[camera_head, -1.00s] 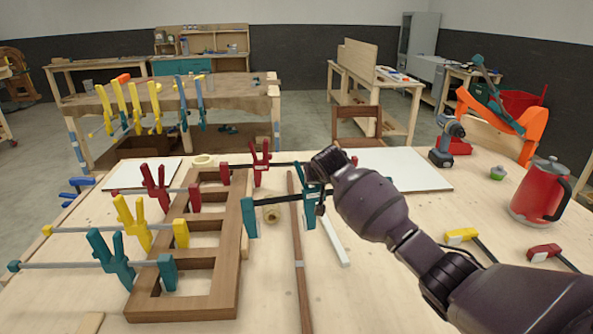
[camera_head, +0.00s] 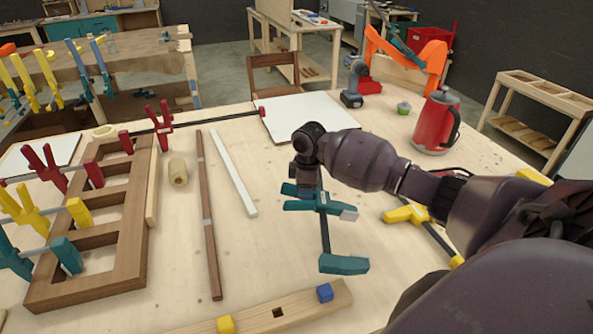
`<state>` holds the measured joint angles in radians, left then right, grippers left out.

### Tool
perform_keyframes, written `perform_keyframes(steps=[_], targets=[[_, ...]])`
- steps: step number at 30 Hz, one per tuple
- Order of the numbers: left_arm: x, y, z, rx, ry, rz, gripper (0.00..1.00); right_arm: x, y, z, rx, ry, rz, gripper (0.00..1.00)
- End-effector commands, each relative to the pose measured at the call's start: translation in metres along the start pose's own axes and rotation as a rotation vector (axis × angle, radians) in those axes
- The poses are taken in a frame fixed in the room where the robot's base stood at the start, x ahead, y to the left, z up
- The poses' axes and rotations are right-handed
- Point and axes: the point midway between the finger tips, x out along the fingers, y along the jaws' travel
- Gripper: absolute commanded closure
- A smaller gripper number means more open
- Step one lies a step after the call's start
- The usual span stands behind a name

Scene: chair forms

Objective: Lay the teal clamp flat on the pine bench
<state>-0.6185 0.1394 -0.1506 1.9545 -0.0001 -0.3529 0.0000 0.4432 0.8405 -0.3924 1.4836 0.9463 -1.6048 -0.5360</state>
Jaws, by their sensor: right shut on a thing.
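The teal clamp (camera_head: 343,264) is at the middle right of the head view, over the pine bench (camera_head: 270,240). It has two teal jaws on a dark bar, which runs toward the viewer. My right gripper (camera_head: 309,180) is shut on it at its far end; the fingers are mostly hidden by the wrist and the clamp. I cannot tell whether the clamp touches the bench top. My left gripper is not in view.
A wooden ladder-shaped frame (camera_head: 128,250) with several clamps stands left. A dark strip (camera_head: 208,215), white strip (camera_head: 232,170) and tape roll (camera_head: 178,172) lie between. A yellow clamp (camera_head: 405,214) lies right of the teal clamp, a slotted board (camera_head: 280,312) in front, a red kettle (camera_head: 435,122) behind.

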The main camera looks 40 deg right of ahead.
Motion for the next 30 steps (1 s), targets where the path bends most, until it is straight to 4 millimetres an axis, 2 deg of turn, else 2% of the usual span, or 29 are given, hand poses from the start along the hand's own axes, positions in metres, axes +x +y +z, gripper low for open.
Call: perform_keyframes(steps=[3,9,17,30], targets=[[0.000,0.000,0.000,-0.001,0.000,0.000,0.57,-0.001,-0.018,0.005,-0.179,-0.101,0.007,1.00],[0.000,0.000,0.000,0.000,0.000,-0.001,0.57,-0.002,-0.022,0.010,-0.319,-0.233,0.032,1.00],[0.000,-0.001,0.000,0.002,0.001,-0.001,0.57,0.009,-0.022,0.011,-0.320,-0.262,0.036,1.00],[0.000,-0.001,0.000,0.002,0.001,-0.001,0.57,0.049,-0.021,0.011,-0.319,-0.258,0.036,1.00]])
